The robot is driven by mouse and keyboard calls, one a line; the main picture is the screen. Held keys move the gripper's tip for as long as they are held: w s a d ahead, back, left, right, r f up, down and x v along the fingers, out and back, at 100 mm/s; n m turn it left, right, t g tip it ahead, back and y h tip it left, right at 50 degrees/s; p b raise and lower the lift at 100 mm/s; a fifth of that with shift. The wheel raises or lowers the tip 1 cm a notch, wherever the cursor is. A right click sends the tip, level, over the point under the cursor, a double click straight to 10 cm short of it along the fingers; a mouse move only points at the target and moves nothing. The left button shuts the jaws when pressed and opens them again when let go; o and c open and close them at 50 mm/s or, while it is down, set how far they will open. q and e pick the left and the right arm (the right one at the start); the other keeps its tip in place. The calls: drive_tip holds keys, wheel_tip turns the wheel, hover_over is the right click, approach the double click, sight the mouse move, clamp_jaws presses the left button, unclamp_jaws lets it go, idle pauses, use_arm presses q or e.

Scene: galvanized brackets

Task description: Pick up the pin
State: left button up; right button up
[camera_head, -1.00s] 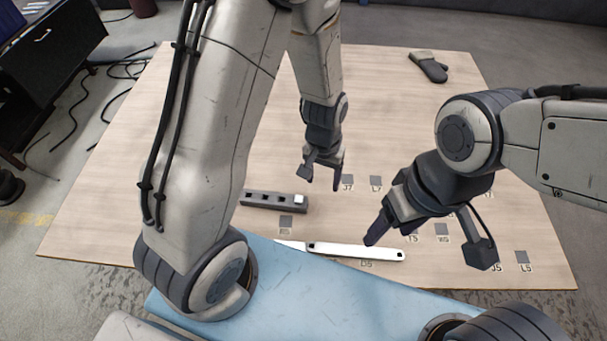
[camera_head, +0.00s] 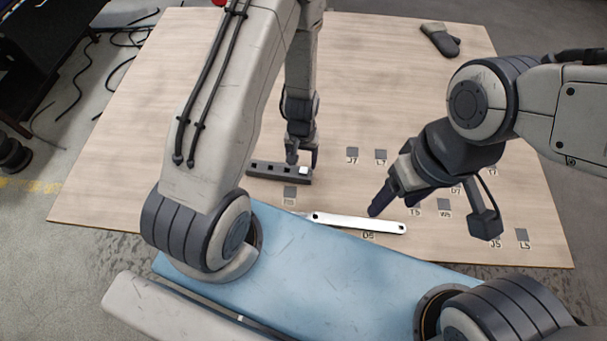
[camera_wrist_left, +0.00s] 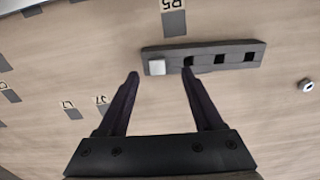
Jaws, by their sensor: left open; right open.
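The pin (camera_head: 304,170) looks like a small light square head at the right end of a dark holder block (camera_head: 265,171) with several square holes. In the left wrist view the pin (camera_wrist_left: 157,67) sits in the block (camera_wrist_left: 222,55), at its left end. My left gripper (camera_head: 302,158) is open just above that end of the block. Its fingertips (camera_wrist_left: 160,76) stand apart on either side of the pin's direction, and nothing is between them. The pin's lower part is hidden in the block. My right gripper (camera_head: 388,204) is open and empty near the white bracket.
A white flat bracket (camera_head: 355,222) with end holes lies near the table's (camera_head: 220,60) front edge. A dark glove (camera_head: 440,40) lies at the back right. A small metal nut-like part (camera_wrist_left: 307,86) lies beside the block. Several labelled grey squares mark the table.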

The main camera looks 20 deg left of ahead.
sight(304, 170)
use_arm(q)
drive_tip(key=f+b, duration=0.2)
drive_tip(key=f, duration=0.1)
drive_tip(key=f+b, duration=0.1)
drive_tip(key=f, duration=0.1)
drive_tip(key=shift+w+d+b, duration=0.15)
drive_tip(key=shift+w+b, duration=0.2)
drive_tip(key=shift+b, duration=0.05)
clamp_jaws()
